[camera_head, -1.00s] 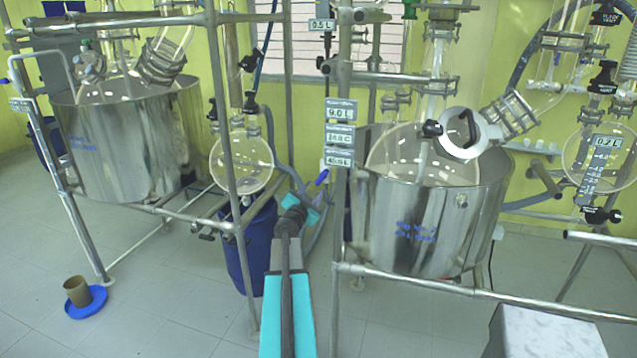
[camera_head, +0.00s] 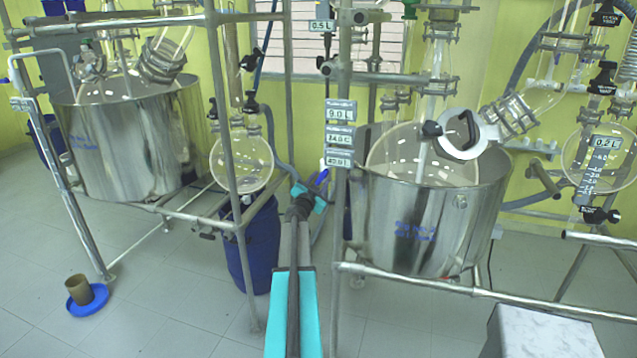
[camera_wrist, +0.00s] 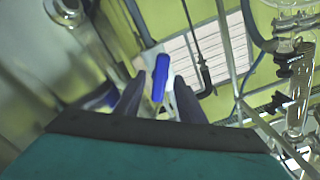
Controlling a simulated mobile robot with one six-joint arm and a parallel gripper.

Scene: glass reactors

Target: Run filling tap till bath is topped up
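The right steel bath (camera_head: 430,225) stands in a pipe frame with a glass vessel in it. The filling tap's blue handle (camera_head: 322,180) shows at the bath's left, behind the frame post. The water level inside the bath cannot be made out.
Display labels (camera_head: 340,135) hang on the upright post by the bath; the top one seems to read 9.0 L. A second steel bath (camera_head: 130,140) stands left. A blue drum (camera_head: 250,250) sits below a round flask (camera_head: 242,160). A brown cup (camera_head: 79,289) stands on a blue dish.

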